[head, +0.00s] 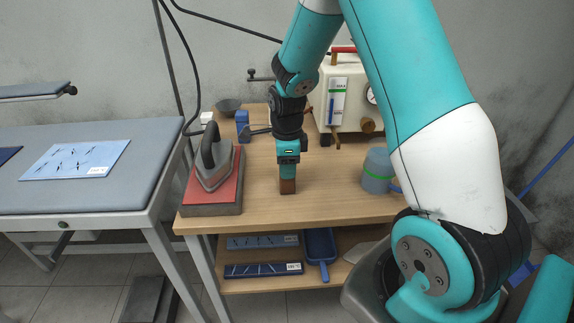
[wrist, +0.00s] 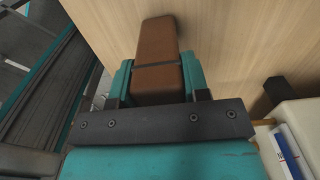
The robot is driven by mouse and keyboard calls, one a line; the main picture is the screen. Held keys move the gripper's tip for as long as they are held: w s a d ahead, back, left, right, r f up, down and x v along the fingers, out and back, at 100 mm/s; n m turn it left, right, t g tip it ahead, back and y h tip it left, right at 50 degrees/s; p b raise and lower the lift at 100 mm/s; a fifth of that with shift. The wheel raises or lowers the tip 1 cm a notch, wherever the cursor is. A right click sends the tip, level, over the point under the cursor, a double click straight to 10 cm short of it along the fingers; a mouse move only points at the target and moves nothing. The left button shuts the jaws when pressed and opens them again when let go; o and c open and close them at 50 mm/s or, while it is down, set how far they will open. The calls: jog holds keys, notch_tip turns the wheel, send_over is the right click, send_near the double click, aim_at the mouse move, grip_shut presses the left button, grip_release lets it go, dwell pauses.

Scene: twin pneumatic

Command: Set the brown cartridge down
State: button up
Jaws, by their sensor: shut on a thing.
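The brown cartridge (wrist: 158,60) is a brown block with a dark band across it, seen in the wrist view between the two teal fingers of my gripper (wrist: 160,78). In the head view the cartridge (head: 287,186) shows below my gripper (head: 288,172), low over the front part of the wooden table (head: 330,203). The gripper points down and is shut on the cartridge. Whether the cartridge's lower end touches the tabletop, I cannot tell.
An iron (head: 212,160) stands on a red-topped pad (head: 210,203) at the table's left. A grey-blue cup (head: 377,170) is at the right, and a cream machine with a gauge (head: 345,90) behind. The tabletop around the cartridge is clear. A shelf below holds trays.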

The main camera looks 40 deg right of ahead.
jog(key=shift+f, duration=0.2)
jog(key=o, duration=1)
notch_tip(320, 180, up, 12)
jog(key=shift+f, duration=0.15)
jog(key=shift+a+r, duration=0.25)
jog(key=shift+r, duration=0.05)
jog(key=s+a+r+n+y, duration=0.2)
jog(key=s+a+r+n, duration=0.1)
jog(key=s+a+n, duration=0.8)
jog(key=s+a+r+n+y, duration=0.2)
jog(key=s+a+r+n, duration=0.2)
jog(key=s+a+n, duration=0.7)
jog(key=n, duration=1)
jog(key=shift+s+r, duration=0.2)
